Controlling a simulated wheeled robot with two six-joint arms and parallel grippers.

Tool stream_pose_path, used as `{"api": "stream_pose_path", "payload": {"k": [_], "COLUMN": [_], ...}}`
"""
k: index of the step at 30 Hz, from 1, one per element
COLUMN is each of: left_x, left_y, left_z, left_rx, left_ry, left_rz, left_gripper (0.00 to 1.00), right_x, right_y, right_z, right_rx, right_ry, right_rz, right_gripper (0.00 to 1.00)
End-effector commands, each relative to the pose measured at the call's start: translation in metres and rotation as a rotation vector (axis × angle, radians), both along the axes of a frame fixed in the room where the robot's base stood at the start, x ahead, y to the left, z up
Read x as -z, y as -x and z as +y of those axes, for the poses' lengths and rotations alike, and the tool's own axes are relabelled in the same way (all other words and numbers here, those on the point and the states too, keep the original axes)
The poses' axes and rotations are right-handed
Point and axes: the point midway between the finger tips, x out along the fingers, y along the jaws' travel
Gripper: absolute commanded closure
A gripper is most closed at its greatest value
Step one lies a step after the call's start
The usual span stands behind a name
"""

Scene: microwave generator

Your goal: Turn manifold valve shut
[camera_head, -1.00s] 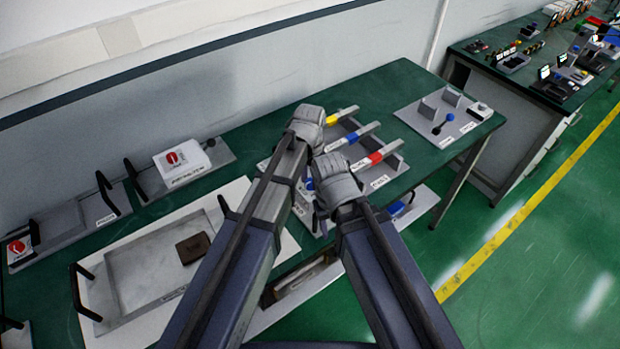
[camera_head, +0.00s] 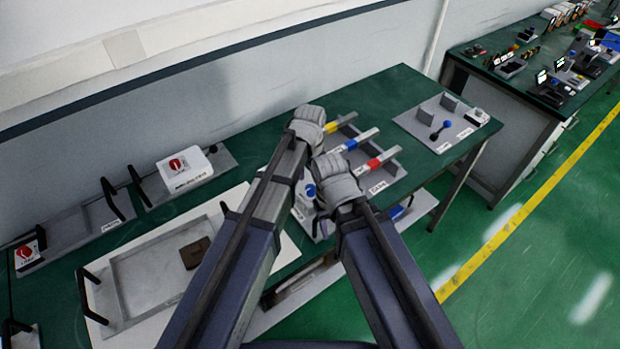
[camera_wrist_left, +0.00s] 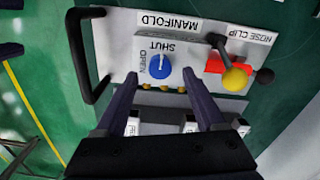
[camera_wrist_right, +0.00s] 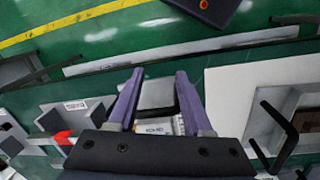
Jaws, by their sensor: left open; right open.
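The manifold (camera_wrist_left: 130,30) is a pale box with a black handle at its left side in the left wrist view. Its blue round valve knob (camera_wrist_left: 160,69) carries a white pointer beside the upside-down OPEN and SHUT labels. I cannot read the pointer's direction surely. My left gripper (camera_wrist_left: 160,80) is open, and its fingertips appear on either side of the knob, apart from it. In the right wrist view, my right gripper (camera_wrist_right: 159,82) is open and empty.
Rods with yellow, blue and red bands (camera_head: 350,144) lie beyond the grippers. A grey tray (camera_head: 120,270) lies at left. The bench has clear green surface at the back.

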Motion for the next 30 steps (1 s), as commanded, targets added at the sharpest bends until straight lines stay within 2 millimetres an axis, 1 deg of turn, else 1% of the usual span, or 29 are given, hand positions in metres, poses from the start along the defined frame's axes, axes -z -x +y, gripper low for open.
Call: {"api": "stream_pose_path", "payload": {"k": [1, 6, 9, 12, 27, 29, 30], "left_x": [-0.015, -0.037, -0.045, -0.048, -0.046, -0.046, -0.046], "left_y": [0.000, 0.000, 0.000, 0.000, 0.000, 0.002, 0.006], "left_z": [0.000, 0.000, 0.000, 0.000, 0.000, 0.004, 0.010], "left_rx": [0.000, 0.000, 0.000, 0.000, 0.000, -0.011, -0.031], "left_ry": [0.000, 0.000, 0.000, 0.000, 0.000, 0.000, 0.001], "left_rz": [0.000, 0.000, 0.000, 0.000, 0.000, -0.001, -0.003], "left_gripper": [0.29, 0.29, 0.29, 0.29, 0.29, 0.29, 0.29], "right_x": [-0.015, -0.037, -0.045, -0.048, -0.046, -0.046, -0.046], "right_y": [0.000, 0.000, 0.000, 0.000, 0.000, 0.000, 0.000], "right_z": [0.000, 0.000, 0.000, 0.000, 0.000, 0.000, 0.000], "right_rx": [0.001, 0.004, 0.006, 0.007, 0.008, 0.008, 0.008], "right_ry": [0.000, -0.001, -0.001, -0.002, -0.001, -0.001, -0.001], "right_rz": [0.000, 0.000, 0.000, 0.000, -0.001, -0.001, -0.001], "right_gripper": [0.50, 0.50, 0.50, 0.50, 0.50, 0.50, 0.50]}}
